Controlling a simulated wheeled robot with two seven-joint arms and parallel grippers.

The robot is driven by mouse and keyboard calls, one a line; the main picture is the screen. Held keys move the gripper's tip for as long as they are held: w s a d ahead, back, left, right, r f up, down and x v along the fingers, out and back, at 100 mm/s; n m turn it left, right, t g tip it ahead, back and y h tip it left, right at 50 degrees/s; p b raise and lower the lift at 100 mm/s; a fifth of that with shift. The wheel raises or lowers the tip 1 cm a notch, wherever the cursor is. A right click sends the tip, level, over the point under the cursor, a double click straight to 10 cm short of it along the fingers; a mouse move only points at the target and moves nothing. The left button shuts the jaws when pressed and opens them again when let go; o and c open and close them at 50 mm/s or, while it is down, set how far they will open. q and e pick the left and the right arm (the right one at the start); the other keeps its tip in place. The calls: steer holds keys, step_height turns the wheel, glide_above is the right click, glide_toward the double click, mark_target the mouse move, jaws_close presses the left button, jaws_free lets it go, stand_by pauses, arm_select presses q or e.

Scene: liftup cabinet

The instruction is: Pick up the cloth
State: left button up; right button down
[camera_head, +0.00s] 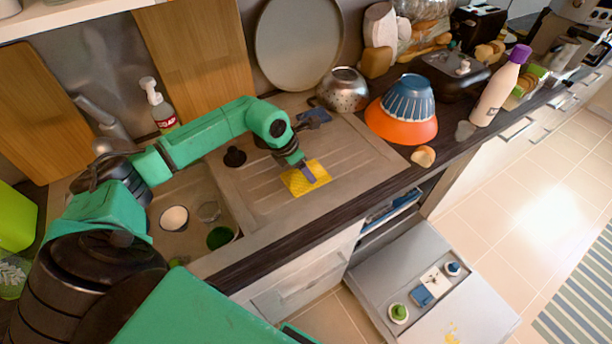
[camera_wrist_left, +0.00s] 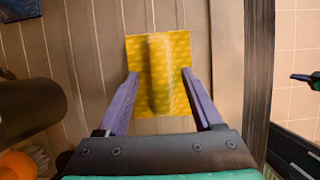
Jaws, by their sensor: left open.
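The yellow cloth (camera_head: 297,185) lies on the ribbed drainboard beside the sink. In the left wrist view the cloth (camera_wrist_left: 178,50) has a raised fold along its middle. My left gripper (camera_head: 307,173) comes in from the left, over the cloth. The left wrist view shows its two purple fingers (camera_wrist_left: 160,73) open, one at each side of the cloth, with the fold between them. I cannot tell whether the fingertips touch the cloth.
A steel colander (camera_head: 343,92), an orange bowl (camera_head: 401,127) with a blue bowl (camera_head: 408,100) on it, and a bottle (camera_head: 497,92) stand to the right. A soap bottle (camera_head: 160,108) stands behind the sink. An open lower door (camera_head: 440,290) juts out below the counter.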

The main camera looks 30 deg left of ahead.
arm_select(q)
jaws_close()
steer(key=shift+r+p, duration=0.5)
steer(key=shift+p, duration=0.1)
step_height(320, 180, up, 6)
steer(key=b, duration=0.3)
steer(key=shift+w+r, duration=0.15)
step_height(320, 180, up, 13)
steer(key=b, duration=0.1)
steer(key=shift+r, duration=0.15)
